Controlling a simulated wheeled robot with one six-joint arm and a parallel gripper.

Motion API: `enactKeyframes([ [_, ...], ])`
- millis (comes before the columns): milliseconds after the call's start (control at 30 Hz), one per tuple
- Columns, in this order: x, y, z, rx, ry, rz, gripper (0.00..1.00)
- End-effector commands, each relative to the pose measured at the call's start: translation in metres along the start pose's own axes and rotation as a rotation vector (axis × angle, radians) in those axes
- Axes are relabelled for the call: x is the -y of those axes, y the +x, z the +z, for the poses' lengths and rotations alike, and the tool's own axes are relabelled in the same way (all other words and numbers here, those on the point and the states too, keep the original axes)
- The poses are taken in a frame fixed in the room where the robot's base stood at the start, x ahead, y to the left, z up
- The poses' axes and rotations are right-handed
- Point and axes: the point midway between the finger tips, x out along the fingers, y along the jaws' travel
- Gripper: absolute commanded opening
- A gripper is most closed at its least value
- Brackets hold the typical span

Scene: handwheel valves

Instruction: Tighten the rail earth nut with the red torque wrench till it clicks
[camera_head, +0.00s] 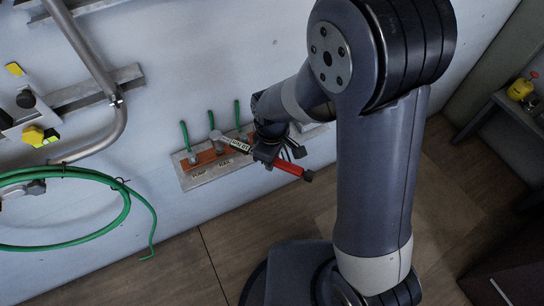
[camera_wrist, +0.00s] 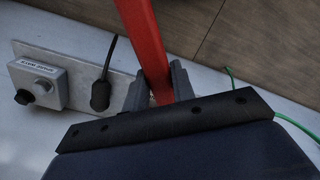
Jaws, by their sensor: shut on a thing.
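The red torque wrench (camera_head: 288,168) is in my gripper (camera_head: 271,153), its red handle end sticking out to the lower right. Its grey head (camera_head: 216,136) reaches left to the copper earth bar (camera_head: 207,155), over the middle of the bar near the RAIL label. The rail earth nut is hidden under or behind the wrench head, so I cannot tell whether the head is seated on it. In the wrist view the wrench's red handle (camera_wrist: 146,40) runs between the two fingers of my gripper (camera_wrist: 160,82), which are shut on it.
The earth bar sits on a labelled grey plate (camera_head: 205,180) with green cables (camera_head: 185,135) rising from it. A green hose (camera_head: 125,212) loops at left below grey pipes (camera_head: 95,60). The wrist view shows a grey box (camera_wrist: 38,80) and a black plug (camera_wrist: 101,94).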

Motion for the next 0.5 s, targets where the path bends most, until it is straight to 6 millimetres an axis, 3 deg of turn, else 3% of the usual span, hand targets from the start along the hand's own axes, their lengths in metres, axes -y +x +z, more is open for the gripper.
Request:
enactKeyframes([
  [500, -0.0002, 0.0067, -0.0003, -0.001, 0.0, 0.001, 0.0],
])
